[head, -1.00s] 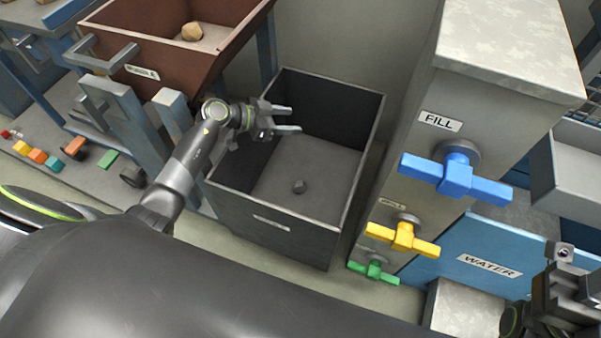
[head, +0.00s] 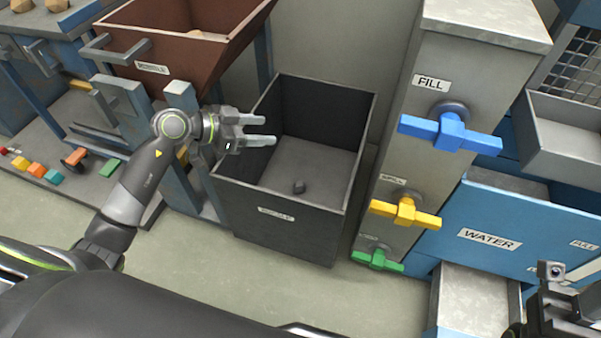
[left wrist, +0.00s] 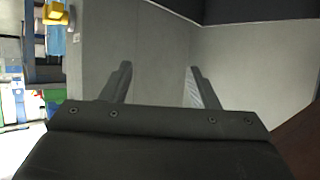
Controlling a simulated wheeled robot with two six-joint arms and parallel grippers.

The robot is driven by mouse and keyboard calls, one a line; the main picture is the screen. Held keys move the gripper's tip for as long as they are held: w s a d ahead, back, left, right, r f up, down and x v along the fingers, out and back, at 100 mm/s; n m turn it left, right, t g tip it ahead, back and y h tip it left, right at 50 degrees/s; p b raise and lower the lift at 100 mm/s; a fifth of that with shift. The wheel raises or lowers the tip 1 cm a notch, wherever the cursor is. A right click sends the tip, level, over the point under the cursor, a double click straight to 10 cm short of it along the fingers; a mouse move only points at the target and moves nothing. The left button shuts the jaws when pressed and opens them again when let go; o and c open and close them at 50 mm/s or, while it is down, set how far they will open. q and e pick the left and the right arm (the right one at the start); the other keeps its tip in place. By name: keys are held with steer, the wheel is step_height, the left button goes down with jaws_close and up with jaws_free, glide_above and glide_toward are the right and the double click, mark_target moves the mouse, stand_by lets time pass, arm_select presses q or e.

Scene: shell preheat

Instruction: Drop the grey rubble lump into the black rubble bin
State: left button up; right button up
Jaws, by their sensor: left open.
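The grey rubble lump (head: 298,187) lies on the floor of the black rubble bin (head: 352,160), near its front middle. The bin is an open-topped dark box standing on the floor. My left gripper (head: 268,132) is open and empty at the bin's left side, above the rim and apart from the lump. Its two fingers (left wrist: 158,85) also show apart with nothing between them in the left wrist view. My right gripper (head: 560,300) is only partly seen at the bottom right corner, and its jaws cannot be made out.
A brown hopper (head: 185,55) on blue legs stands behind my left arm. A grey cabinet (head: 470,75) with a blue FILL valve (head: 450,133), a yellow valve (head: 405,211) and a green valve (head: 377,260) stands right of the bin. A blue WATER tank (head: 530,235) is farther right.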

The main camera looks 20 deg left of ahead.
arm_select(q)
steer(key=s+d+r+b, duration=0.2)
steer(key=s+r, duration=0.2)
steer(key=s, duration=0.2)
steer(key=shift+s+r, duration=0.15)
steer(key=shift+s, duration=0.1)
